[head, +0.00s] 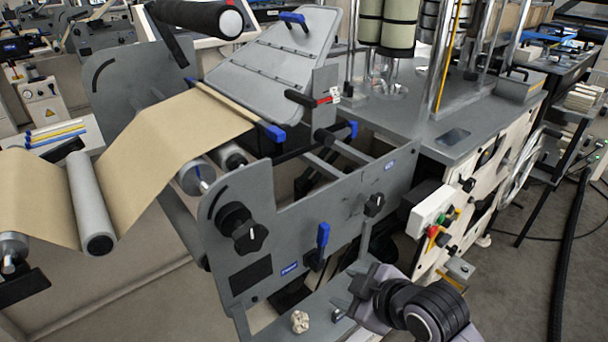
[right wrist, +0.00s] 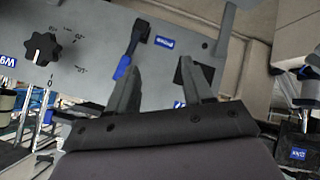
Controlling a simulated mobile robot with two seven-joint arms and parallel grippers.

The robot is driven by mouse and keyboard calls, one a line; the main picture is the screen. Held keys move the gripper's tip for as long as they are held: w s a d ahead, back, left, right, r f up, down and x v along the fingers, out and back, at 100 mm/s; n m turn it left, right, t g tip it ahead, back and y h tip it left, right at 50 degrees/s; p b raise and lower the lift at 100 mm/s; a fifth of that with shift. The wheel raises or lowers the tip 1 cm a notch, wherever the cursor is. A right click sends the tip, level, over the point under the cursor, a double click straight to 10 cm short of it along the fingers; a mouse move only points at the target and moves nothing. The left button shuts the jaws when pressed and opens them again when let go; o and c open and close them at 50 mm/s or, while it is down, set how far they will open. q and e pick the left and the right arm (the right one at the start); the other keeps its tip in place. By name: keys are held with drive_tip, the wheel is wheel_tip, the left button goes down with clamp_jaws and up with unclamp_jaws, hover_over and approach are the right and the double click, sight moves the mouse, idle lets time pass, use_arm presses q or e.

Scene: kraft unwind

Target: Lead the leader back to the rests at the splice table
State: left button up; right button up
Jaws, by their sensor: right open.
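The leader, a brown kraft web (head: 170,140), comes from the left, dips around a grey roller (head: 92,200) and rises to the lower edge of the splice table (head: 270,65), a tilted grey plate with blue-ended parts. Where its end lies is hard to tell, and I cannot pick out the rests with certainty. My right gripper (head: 358,290) is low in front of the grey side panel (head: 300,245). In the right wrist view its jaws (right wrist: 160,80) are apart and empty, facing the panel near a blue-handled lever (right wrist: 130,55). My left gripper is out of view.
A black star knob (head: 245,235) and a blue lever (head: 322,240) stick out from the side panel. A control box with coloured buttons (head: 432,225) stands right of it. A small pale lump (head: 300,322) lies on the lower ledge. Open floor shows at the right.

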drive_tip(key=w+a+r+n+t+y, duration=0.2)
drive_tip(key=w+a+r+n, duration=0.45)
drive_tip(key=w+r, duration=0.35)
drive_tip(key=n+t+y, duration=0.2)
drive_tip(key=n, duration=0.4)
approach(281, 135)
drive_tip(key=x, duration=0.4)
drive_tip(key=shift+w+a+f+b, duration=0.25)
drive_tip(key=shift+w+a+b, duration=0.1)
drive_tip(key=shift+w+b, duration=0.25)
drive_tip(key=b+x, duration=0.2)
drive_tip(key=x, duration=0.1)
drive_tip(key=shift+x, duration=1.75)
clamp_jaws()
